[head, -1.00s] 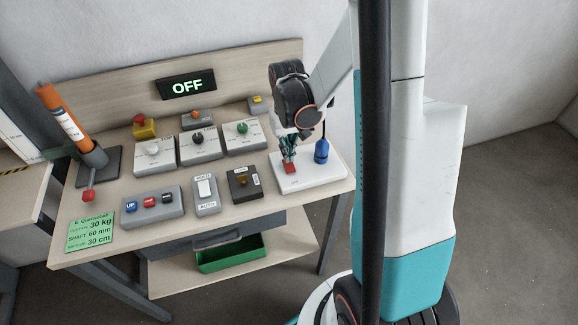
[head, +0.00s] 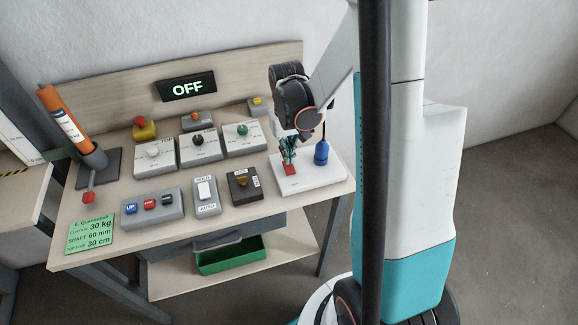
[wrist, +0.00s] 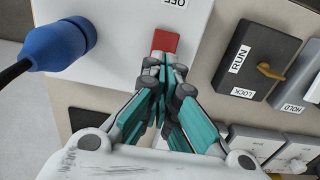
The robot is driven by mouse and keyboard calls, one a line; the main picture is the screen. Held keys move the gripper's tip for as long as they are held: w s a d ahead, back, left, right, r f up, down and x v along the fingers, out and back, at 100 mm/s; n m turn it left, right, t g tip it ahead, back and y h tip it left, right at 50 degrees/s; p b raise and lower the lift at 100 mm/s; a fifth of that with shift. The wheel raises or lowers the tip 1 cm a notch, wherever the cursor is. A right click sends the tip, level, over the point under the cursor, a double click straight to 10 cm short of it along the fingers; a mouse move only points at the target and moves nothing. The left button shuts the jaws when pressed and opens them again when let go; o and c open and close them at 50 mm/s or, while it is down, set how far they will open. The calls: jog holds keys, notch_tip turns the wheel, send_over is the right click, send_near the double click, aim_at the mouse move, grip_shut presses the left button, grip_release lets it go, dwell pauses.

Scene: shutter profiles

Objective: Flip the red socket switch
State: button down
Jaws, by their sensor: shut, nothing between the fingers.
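The red socket switch (head: 290,170) sits on a white socket panel (head: 318,182) at the right of the bench. In the wrist view the red switch (wrist: 165,41) is just beyond my fingertips, next to an "OFF" label. My gripper (head: 288,158) is shut and empty, pointing down at the switch. In the wrist view my gripper (wrist: 163,62) has its closed tips at the near edge of the switch; I cannot tell whether they touch. The blue plug (head: 321,153) stands in the panel to the right. A display (head: 187,86) reads "OFF".
Left of the panel are a black RUN/LOCK box (head: 244,186) with a yellow key, a HOLD/AUTO rocker box (head: 206,195) and a grey box with several buttons (head: 153,206). Knob boxes stand behind. A cable rises from the plug near my arm.

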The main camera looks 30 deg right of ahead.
jog(key=shift+f+b, duration=0.95)
jog(key=shift+f, duration=0.15)
dwell(0.7)
jog(key=shift+r, duration=0.15)
jog(key=shift+r+p, duration=2.35)
jog(key=shift+r, duration=1.1)
jog(key=shift+a, duration=0.15)
